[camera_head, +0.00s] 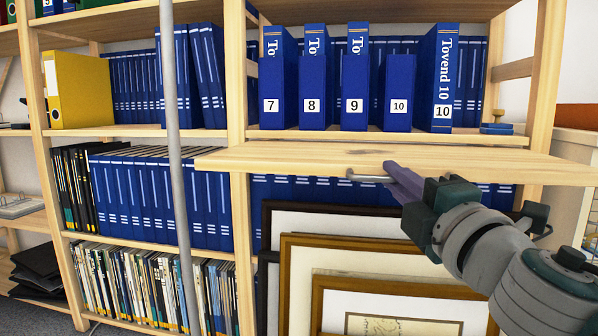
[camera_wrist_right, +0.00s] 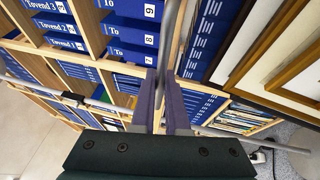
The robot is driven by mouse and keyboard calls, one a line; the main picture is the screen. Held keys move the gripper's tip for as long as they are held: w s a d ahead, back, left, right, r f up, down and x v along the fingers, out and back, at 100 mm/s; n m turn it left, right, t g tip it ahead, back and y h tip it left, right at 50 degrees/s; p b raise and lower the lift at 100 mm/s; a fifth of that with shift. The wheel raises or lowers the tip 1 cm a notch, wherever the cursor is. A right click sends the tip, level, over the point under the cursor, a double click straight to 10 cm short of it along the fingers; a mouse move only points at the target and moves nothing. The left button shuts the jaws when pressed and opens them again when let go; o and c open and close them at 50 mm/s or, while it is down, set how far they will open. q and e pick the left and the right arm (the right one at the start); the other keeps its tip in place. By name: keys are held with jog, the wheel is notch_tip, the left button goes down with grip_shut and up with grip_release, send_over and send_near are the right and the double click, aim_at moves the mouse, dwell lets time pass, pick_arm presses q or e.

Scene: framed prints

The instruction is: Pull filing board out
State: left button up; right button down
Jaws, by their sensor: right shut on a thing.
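The filing board (camera_head: 300,158) is a flat light-wood board under the shelf of numbered binders in the head view. It sticks out in front of the shelf uprights. A thin metal handle (camera_head: 365,178) shows at its front underside. My right gripper (camera_head: 391,173) reaches in from the lower right, just below the board's front edge, and is shut on the handle. In the right wrist view the purple fingers (camera_wrist_right: 164,98) close around a grey bar, and the board is hard to make out there. My left gripper is not in view.
Framed prints (camera_head: 290,248) lean below the board, close under my right arm. Blue binders (camera_head: 279,75) stand on the shelf above. A grey pole (camera_head: 173,100) stands upright at the left in front of the shelves. A yellow binder (camera_head: 82,90) is farther left.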

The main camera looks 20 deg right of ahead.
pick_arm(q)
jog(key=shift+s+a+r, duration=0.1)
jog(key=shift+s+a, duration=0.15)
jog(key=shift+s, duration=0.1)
pick_arm(e)
jog(key=shift+s+a, duration=0.5)
jog(key=shift+s, duration=0.3)
jog(key=c, duration=1)
grip_release()
jog(key=shift+w, duration=0.1)
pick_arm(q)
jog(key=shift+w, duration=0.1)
pick_arm(e)
jog(key=shift+o, duration=0.4)
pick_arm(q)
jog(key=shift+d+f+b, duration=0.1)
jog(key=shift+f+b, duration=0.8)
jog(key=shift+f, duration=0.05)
pick_arm(e)
jog(key=v, duration=1)
